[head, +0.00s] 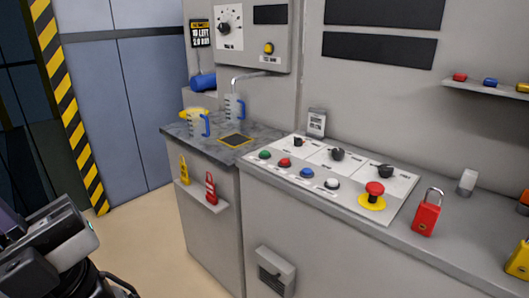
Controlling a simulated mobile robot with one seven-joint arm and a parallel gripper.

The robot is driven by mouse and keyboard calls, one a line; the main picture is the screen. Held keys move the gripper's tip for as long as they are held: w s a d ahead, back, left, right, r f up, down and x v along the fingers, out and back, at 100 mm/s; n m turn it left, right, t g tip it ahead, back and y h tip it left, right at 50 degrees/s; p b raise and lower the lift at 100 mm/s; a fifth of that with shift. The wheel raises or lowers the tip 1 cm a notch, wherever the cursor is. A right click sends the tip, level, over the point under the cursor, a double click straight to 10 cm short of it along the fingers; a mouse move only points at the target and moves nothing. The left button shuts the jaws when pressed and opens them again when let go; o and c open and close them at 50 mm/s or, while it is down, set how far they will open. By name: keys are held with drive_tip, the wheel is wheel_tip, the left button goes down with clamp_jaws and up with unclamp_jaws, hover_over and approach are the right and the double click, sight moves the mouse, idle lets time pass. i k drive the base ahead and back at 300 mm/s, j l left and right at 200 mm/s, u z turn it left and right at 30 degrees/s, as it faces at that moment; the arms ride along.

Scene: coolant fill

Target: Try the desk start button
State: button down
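The desk's sloped control panel (330,168) is in the middle of the head view. Its front row holds a green button (264,154), a red button (284,162), a blue button (306,173) and a white button (332,183). A red mushroom button on a yellow base (372,196) sits at the right end. Several black knobs (337,154) are behind the row. I cannot read which button is marked start. Dark parts of my arm fill the lower left corner, well apart from the panel. I cannot make out gripper fingers there.
A red padlock (426,216) stands right of the panel, and a yellow one (518,262) farther right. A grey box (275,270) juts from the desk front. Floor is clear at left.

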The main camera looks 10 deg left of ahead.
sight(263, 153)
drive_tip(key=i+j+z, duration=0.85)
drive_tip(key=k, duration=0.05)
